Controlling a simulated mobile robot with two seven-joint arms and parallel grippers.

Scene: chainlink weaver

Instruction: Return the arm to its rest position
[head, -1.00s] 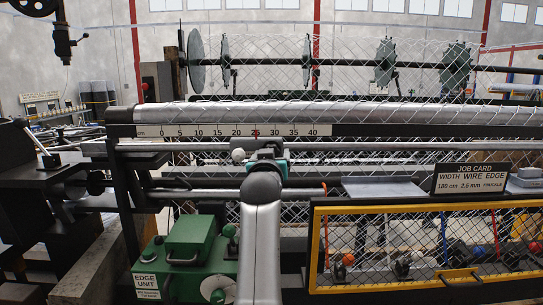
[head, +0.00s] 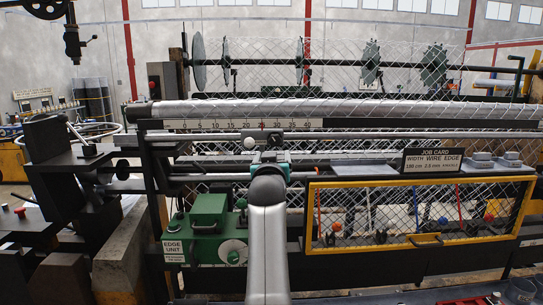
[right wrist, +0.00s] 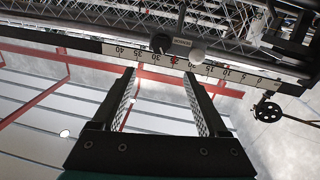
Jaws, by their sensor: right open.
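My right arm rises from the bottom middle of the head view. Its gripper (head: 270,158) is in front of the rail below the numbered scale (head: 345,123), and its fingers are largely hidden there. In the right wrist view the gripper (right wrist: 160,75) is open, with two parallel dark fingers apart and nothing between them. The scale (right wrist: 100,48) runs beyond the fingertips, with a red pointer near 25. A white knob (head: 249,143) is beside the gripper and also shows in the wrist view (right wrist: 197,56). My left gripper is not in view.
A green edge unit (head: 209,212) stands left of my arm. A yellow-framed mesh guard (head: 450,183) and a job card (head: 432,161) are to the right. Wire mesh (head: 330,62) and a shaft with discs are behind. A dark machine block (head: 50,165) stands far left.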

